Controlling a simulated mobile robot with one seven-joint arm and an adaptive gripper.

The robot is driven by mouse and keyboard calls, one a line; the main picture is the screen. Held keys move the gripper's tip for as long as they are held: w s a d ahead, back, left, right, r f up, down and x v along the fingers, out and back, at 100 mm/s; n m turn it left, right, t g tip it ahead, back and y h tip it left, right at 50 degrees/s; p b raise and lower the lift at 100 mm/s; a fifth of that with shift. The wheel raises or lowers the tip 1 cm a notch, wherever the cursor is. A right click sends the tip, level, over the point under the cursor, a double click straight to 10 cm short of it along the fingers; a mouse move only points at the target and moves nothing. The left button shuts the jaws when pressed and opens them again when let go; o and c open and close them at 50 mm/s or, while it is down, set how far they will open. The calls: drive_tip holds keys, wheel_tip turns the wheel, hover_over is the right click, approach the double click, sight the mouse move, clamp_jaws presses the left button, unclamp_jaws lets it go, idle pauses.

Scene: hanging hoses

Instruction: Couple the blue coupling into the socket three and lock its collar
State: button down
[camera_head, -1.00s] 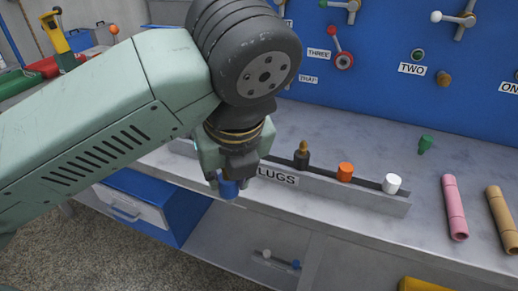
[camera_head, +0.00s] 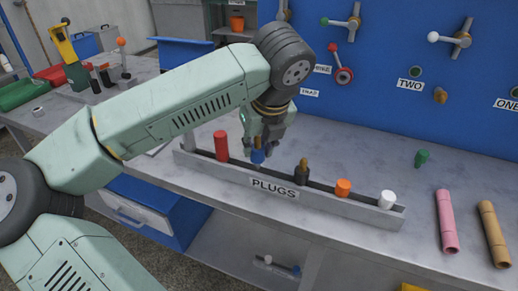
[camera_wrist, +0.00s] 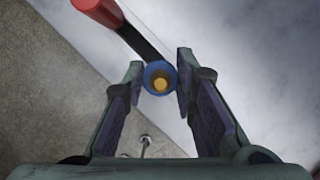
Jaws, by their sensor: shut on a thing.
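The blue coupling (camera_head: 258,156) is held between the fingers of my gripper (camera_head: 263,143), above the back left part of the PLUGS rack. In the wrist view, the coupling (camera_wrist: 148,70) shows as a blue ring with a yellow centre, and my gripper (camera_wrist: 158,84) has a finger on each side of it. On the blue panel, the label THREE (camera_head: 323,70) is partly hidden behind my arm. I cannot tell whether this fitting is socket three.
Pink (camera_head: 446,222) and tan (camera_head: 494,234) tubes lie at the right. The bench between rack and panel is mostly clear.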

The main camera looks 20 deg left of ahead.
sight(261, 147)
drive_tip(key=f, duration=0.1)
drive_tip(key=w+f, duration=0.1)
drive_tip(key=f, duration=0.1)
drive_tip(key=shift+p, duration=0.3)
drive_tip(key=shift+f, duration=0.1)
drive_tip(key=shift+f, duration=0.2)
drive_tip(key=c, duration=1.3)
unclamp_jaws()
drive_tip(key=shift+r+p, duration=0.25)
drive_tip(key=shift+p, duration=0.35)
drive_tip(key=shift+s+r+b, duration=0.1)
drive_tip(key=shift+r+b, duration=0.05)
drive_tip(key=shift+b, duration=0.25)
drive_tip(key=b+v, duration=0.2)
drive_tip(key=v, duration=0.8)
drive_tip(key=shift+s+d+b, duration=0.25)
drive_tip(key=shift+b, duration=0.05)
